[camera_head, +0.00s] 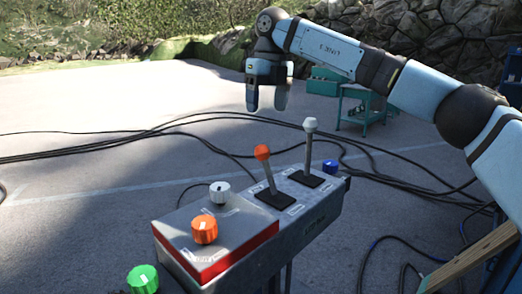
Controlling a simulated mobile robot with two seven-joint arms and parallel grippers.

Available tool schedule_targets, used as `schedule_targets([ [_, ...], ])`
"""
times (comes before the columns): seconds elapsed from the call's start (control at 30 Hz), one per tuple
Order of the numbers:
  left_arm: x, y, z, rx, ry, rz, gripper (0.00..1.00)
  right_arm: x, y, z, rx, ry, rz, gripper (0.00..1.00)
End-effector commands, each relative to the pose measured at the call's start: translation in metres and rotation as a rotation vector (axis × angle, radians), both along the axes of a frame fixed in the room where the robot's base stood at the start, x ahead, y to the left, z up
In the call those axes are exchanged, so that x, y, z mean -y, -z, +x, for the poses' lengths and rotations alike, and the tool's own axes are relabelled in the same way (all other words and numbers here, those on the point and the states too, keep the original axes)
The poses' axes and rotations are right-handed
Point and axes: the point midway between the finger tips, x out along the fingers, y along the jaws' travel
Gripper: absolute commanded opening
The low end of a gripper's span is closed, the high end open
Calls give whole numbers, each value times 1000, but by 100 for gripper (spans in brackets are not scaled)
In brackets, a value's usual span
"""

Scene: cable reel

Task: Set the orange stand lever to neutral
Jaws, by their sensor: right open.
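The orange stand lever (263,153) rises from a black base on the grey control box (318,215). Its stick leans, with its orange knob up and to the left of its base. A second lever with a white knob (310,125) stands to its right, nearly upright. My right gripper (267,108) hangs fingers down above and beyond the orange knob in the picture, apart from both levers. Its two fingers are open with nothing between them. My left gripper is not in view.
The box also carries an orange dial (204,229), a white dial (220,192), a green dial (143,279) and a blue knob (330,166). Black cables (120,138) lie on the pavement behind. A teal cart (362,108) stands farther back.

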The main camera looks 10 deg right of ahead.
Motion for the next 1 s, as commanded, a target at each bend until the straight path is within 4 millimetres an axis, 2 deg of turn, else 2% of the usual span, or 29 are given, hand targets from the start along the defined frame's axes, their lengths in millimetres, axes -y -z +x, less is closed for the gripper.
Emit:
schedule_targets([
  [0.3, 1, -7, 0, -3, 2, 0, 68, -5, 67, -2, -5, -1, 2, 68],
  [0.5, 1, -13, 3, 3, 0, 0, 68, -9, 102, -3, -3, 0, 3, 68],
  [0.7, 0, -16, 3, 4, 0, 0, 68, -11, 120, -4, -1, 0, 4, 68],
  [1.0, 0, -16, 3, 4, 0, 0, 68, -11, 123, -4, 0, 0, 4, 68],
])
